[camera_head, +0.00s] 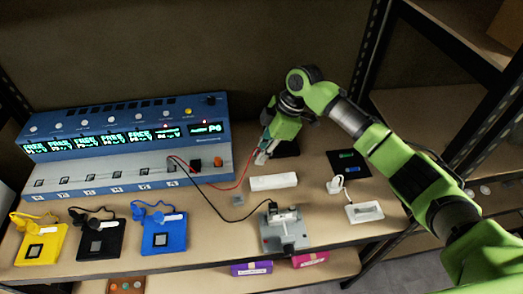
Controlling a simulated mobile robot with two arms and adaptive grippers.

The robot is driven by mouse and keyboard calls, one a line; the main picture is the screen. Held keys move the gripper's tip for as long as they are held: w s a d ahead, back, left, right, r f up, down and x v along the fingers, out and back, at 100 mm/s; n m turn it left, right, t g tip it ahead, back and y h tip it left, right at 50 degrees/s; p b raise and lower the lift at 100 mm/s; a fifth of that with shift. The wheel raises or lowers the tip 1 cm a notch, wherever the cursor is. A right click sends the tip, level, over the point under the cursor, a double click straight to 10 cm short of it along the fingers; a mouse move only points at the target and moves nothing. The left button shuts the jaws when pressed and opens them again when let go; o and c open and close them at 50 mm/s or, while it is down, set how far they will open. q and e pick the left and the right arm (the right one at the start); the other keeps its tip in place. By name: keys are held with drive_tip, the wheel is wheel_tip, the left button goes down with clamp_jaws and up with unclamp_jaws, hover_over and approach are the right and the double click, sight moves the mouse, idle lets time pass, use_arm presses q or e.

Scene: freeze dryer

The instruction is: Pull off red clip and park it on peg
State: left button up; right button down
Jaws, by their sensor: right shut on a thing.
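My right gripper (262,156) reaches in from the right and points down over the bench, just behind a white block (273,181). It is shut on the end of a red lead (238,184), where the red clip is; the fingers hide most of the clip. The lead runs in a loop from the blue instrument (130,150) to the gripper. A black lead (207,203) runs from the instrument to a grey fixture (286,230) at the front. I cannot make out the peg for certain. My left gripper is not in view.
Yellow (40,255), black (84,246) and blue (173,236) plates lie at the front left. A black pad (361,168) and a white plug piece (364,212) lie right of the white block. Dark shelf posts stand at the right.

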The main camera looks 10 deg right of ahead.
sight(262, 178)
drive_tip(key=shift+f, duration=0.8)
drive_tip(key=shift+f+b, duration=0.1)
drive_tip(key=shift+b, duration=0.2)
wheel_tip(262, 178, down, 7)
drive_tip(key=b, duration=0.7)
drive_tip(key=shift+f, duration=0.1)
drive_tip(key=shift+r+p, duration=0.8)
drive_tip(key=shift+p, duration=0.15)
drive_tip(key=shift+p, duration=1.15)
idle(0.9)
drive_tip(key=shift+f+b, duration=0.7)
drive_tip(key=shift+f, duration=0.55)
idle(0.4)
